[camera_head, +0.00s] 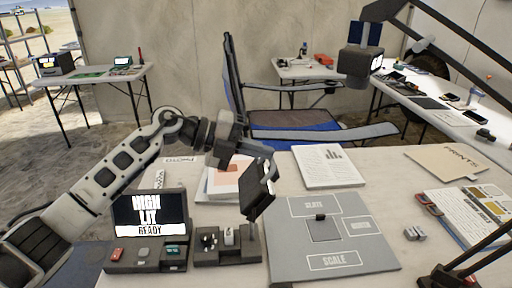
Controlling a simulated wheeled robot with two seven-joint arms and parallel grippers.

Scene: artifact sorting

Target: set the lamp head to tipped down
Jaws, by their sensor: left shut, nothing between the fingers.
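The lamp's dark boxy head (356,66) hangs at the upper right of the head view. A pale patch shows on its right side, and I cannot tell its exact tilt. The black lamp arm (430,33) runs in from the upper right. The dark lamp base (440,278) is at the lower right, partly cut off by the frame. My left gripper (258,208) is shut and empty, low over the table and left of the grey mat, well apart from the lamp head. My right gripper is not in view.
A screen reading "HIGH LIT READY" (150,214) stands at left, beside a small dark tray (212,261). A grey marked mat (375,262) lies mid-table. Papers (328,166) and a folder (440,163) lie behind. A blue chair (295,118) stands beyond the table.

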